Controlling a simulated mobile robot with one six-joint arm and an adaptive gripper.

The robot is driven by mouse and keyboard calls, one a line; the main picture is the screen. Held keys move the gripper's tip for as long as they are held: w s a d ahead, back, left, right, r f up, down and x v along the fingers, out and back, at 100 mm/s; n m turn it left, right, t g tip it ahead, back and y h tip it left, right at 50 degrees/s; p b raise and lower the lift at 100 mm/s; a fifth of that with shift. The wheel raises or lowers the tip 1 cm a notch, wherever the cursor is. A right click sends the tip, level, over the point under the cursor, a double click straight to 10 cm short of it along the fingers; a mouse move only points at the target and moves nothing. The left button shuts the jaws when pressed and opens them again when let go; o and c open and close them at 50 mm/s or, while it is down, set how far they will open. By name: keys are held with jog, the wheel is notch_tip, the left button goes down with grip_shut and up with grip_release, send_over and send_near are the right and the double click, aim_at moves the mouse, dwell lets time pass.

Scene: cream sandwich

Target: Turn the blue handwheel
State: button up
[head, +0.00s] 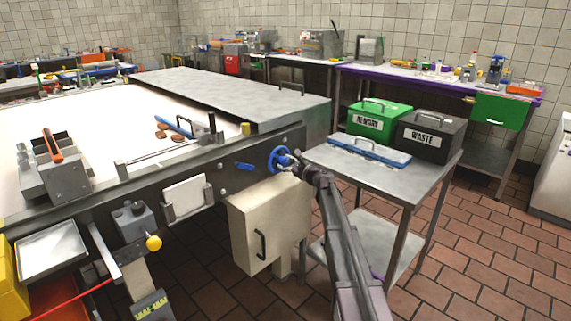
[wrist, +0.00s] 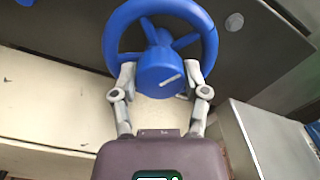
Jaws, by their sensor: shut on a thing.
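The blue handwheel (head: 279,158) is mounted on the dark side rail of the machine, near its right end. In the wrist view the handwheel (wrist: 205,24) fills the upper middle, with its rim, spokes and blue hub showing. My gripper (head: 288,164) is at the wheel, at the end of my arm. In the wrist view my gripper (wrist: 160,80) has one finger on each side of the lower hub, shut on the handwheel. A pale line shows on the hub face. The exact finger contact is partly hidden.
A cream box (head: 262,225) with a black handle hangs below the wheel. A steel table (head: 385,180) just right carries a green bin (head: 379,119), a dark WASTE bin (head: 424,136) and a blue-backed tool (head: 369,150). A blue lever (head: 237,166) is left of the wheel.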

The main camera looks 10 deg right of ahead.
jog(key=shift+w, duration=0.15)
jog(key=o, duration=1.1)
jog(key=shift+o, duration=0.2)
jog(key=shift+s, duration=0.25)
jog(key=v, duration=1.1)
jog(key=shift+s+d, duration=0.25)
